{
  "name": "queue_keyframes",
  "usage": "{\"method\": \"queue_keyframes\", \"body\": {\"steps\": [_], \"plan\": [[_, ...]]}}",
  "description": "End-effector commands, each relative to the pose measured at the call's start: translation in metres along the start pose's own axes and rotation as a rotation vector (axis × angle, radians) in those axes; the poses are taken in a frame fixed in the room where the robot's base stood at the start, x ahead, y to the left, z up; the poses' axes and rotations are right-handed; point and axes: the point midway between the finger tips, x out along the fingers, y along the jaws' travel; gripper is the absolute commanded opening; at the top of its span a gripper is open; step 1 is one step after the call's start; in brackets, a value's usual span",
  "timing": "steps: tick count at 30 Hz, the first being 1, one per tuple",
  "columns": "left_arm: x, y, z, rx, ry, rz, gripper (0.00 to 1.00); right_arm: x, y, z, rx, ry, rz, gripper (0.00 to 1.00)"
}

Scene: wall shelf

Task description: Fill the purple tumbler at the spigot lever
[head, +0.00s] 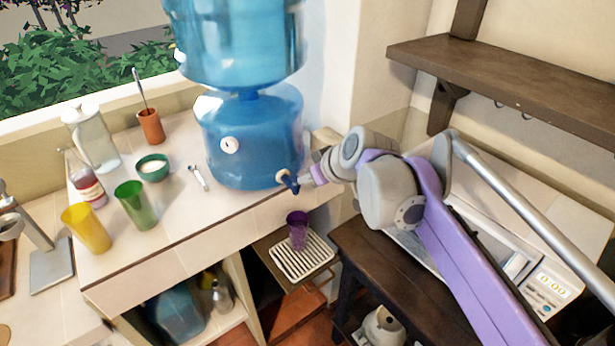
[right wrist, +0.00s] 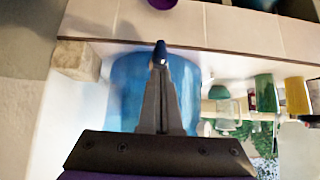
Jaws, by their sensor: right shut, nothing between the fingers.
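The purple tumbler (head: 298,231) stands upright on a white slatted drip tray (head: 318,250), below the spigot. Its purple edge also shows at the top of the right wrist view (right wrist: 162,3). The blue spigot lever (head: 291,183) sticks out from the lower side of the blue water dispenser (head: 245,140). My right gripper (head: 307,181) is shut and empty, with its tips right at the lever. In the right wrist view the blue lever (right wrist: 160,50) sits just beyond the closed fingers (right wrist: 158,68); whether they touch it I cannot tell. The water level in the tumbler cannot be seen.
On the counter (head: 180,225) left of the dispenser stand a green cup (head: 136,205), a yellow cup (head: 86,230), a bottle (head: 84,180), a pitcher (head: 92,138) and a bowl (head: 152,168). A wall shelf (head: 515,85) hangs at the right.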

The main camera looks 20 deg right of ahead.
Motion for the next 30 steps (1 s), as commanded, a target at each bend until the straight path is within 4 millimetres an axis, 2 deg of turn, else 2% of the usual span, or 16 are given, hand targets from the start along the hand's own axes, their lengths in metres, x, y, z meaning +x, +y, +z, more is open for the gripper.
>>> {"method": "queue_keyframes", "body": {"steps": [11, 14, 17, 19, 21, 30], "plan": [[-0.002, 0.0, -0.003, 0.0, 0.002, 0.0, 0.5, -0.001, 0.0, -0.004, 0.0, 0.001, 0.0, 0.0], [-0.011, 0.0, -0.011, 0.0, 0.01, 0.0, 0.5, -0.006, 0.0, -0.016, -0.002, 0.002, 0.001, 0.0], [-0.024, 0.0, -0.028, 0.0, 0.026, 0.0, 0.5, -0.015, 0.0, -0.038, -0.002, 0.006, 0.001, 0.0], [-0.033, 0.0, -0.039, 0.0, 0.038, 0.0, 0.5, -0.023, 0.001, -0.053, -0.003, 0.008, 0.003, 0.0], [-0.029, 0.0, -0.034, 0.0, 0.032, 0.0, 0.5, -0.039, 0.001, -0.05, 0.002, 0.003, 0.003, 0.0], [-0.03, 0.0, -0.035, 0.0, 0.034, 0.0, 0.5, -0.094, 0.0, -0.063, 0.002, 0.001, 0.002, 0.0]]}}
